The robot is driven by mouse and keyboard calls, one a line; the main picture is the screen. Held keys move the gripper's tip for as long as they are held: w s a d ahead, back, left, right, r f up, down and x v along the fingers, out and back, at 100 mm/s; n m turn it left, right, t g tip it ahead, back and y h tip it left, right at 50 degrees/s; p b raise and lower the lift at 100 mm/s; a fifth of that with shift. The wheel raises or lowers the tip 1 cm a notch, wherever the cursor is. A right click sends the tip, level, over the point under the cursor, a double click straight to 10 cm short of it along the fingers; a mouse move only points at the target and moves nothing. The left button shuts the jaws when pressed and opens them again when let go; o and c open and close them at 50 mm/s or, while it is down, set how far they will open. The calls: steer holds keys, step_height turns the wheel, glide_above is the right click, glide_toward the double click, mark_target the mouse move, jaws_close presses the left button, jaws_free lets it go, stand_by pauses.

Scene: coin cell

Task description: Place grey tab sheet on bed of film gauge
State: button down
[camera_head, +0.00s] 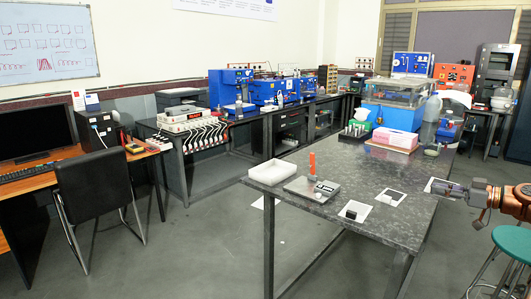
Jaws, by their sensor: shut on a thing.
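My gripper (437,187) reaches in from the right edge, its fingers pointing left over the right side of the dark speckled table (330,225). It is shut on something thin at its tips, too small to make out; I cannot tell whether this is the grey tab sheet. A pale sheet (429,184) shows at the fingertips. A flat grey device with a small dark display (312,190) sits at the table's front left; I cannot tell whether it is the film gauge. A dark grey square (392,195) lies on a white sheet between this device and my gripper.
A white tray (272,173) is left of the grey device, and an orange upright thing (312,162) stands behind it. A small black block (350,213) sits on a white sheet near the front edge. A pink box (396,138) stands farther back. A green stool (514,241) is at right.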

steer(key=shift+w+f, duration=0.15)
stand_by(0.5)
steer(key=shift+w, duration=0.1)
steer(key=shift+w, duration=0.2)
steer(key=shift+w+a, duration=0.2)
steer(key=shift+w, duration=0.1)
